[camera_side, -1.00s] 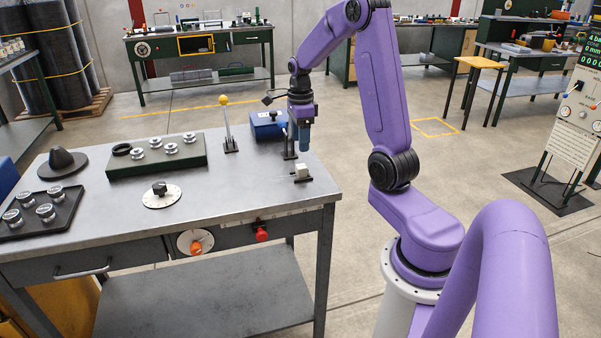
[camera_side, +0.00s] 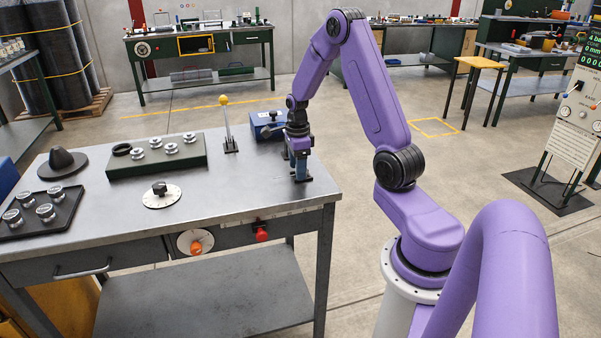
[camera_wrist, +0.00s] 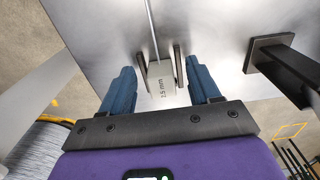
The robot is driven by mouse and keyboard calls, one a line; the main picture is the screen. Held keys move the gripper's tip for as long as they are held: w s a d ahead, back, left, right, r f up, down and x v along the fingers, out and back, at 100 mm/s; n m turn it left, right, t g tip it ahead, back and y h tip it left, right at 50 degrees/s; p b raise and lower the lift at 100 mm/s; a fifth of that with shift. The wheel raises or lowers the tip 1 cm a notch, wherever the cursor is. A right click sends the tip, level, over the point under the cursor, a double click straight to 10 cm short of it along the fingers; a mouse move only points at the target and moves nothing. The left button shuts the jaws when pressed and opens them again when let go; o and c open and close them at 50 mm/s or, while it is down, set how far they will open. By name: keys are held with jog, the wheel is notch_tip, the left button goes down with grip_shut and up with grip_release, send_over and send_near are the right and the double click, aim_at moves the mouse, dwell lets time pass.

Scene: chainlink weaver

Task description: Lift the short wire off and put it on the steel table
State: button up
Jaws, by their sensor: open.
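A pale block marked 2.5 mm (camera_wrist: 162,86) stands between two dark upright plates on the steel table (camera_wrist: 95,35). A thin grey wire (camera_wrist: 151,15) runs from this block to the top edge of the wrist view, so its far end is out of sight. My gripper (camera_wrist: 163,82) is open, with one blue finger on each side of the block and plates, apart from them. In the side view my gripper (camera_side: 300,176) is low over the right end of the table (camera_side: 235,185) and hides the block and the wire.
A dark post on a square foot (camera_wrist: 270,45) stands close to my right finger in the wrist view. A blue box (camera_side: 267,124) and a yellow-knobbed lever (camera_side: 228,130) stand behind my gripper. A dial (camera_side: 161,195) lies to the left, with bare table between.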

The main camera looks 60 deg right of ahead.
jog(key=c, duration=1.1)
jog(key=shift+c, duration=0.2)
jog(key=shift+r, duration=0.15)
